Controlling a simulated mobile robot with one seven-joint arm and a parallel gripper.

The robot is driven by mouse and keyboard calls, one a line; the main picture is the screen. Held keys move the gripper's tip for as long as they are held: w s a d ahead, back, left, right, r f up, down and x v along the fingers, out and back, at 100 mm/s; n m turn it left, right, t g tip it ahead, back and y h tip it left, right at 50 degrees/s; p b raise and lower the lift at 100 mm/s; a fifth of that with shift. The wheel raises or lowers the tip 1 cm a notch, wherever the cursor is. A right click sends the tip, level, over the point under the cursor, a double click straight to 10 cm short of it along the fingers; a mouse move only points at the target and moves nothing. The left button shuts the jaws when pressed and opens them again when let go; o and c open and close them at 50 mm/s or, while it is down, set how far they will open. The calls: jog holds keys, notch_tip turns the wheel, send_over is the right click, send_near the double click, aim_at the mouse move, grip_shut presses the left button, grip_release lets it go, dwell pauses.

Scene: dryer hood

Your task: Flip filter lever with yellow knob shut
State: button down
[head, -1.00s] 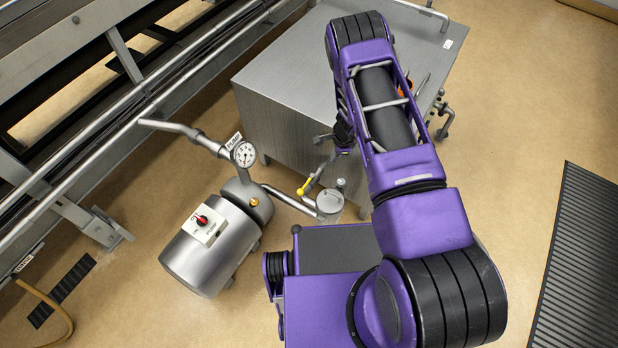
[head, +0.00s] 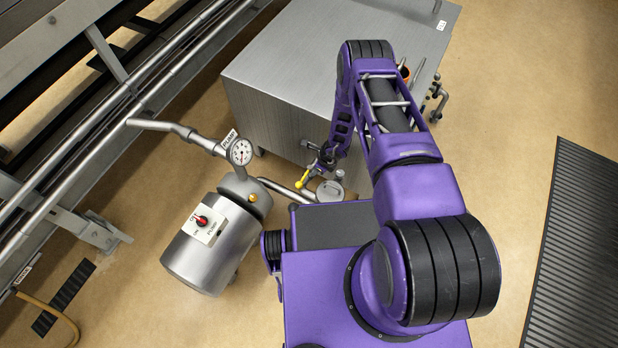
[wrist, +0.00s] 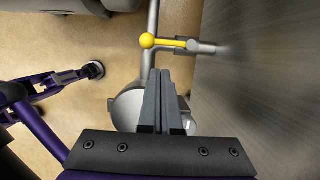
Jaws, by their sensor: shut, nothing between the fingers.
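The filter lever is a short yellow bar ending in a round yellow knob (head: 299,184). In the head view it stands at the near side of the steel cabinet, beside the round filter housing (head: 330,190). In the wrist view the yellow knob (wrist: 147,40) is at the left end of the lever, and the bar (wrist: 172,43) runs right to a grey pivot near the cabinet wall. My gripper (wrist: 158,74) is shut and empty. Its tips appear just below the knob and bar in that picture; I cannot tell whether they touch. In the head view the fingers are small and partly hidden.
A steel cabinet (head: 290,70) stands beside the lever, its wall close to my gripper. Pipes join the housing to a pump (head: 205,250) with a gauge (head: 240,152) and red switch. A conveyor frame is at left. Open floor lies at right, with a dark mat (head: 575,240).

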aim_at(304, 178)
jog(key=shift+b+x, duration=3.65)
jog(key=shift+x, duration=1.35)
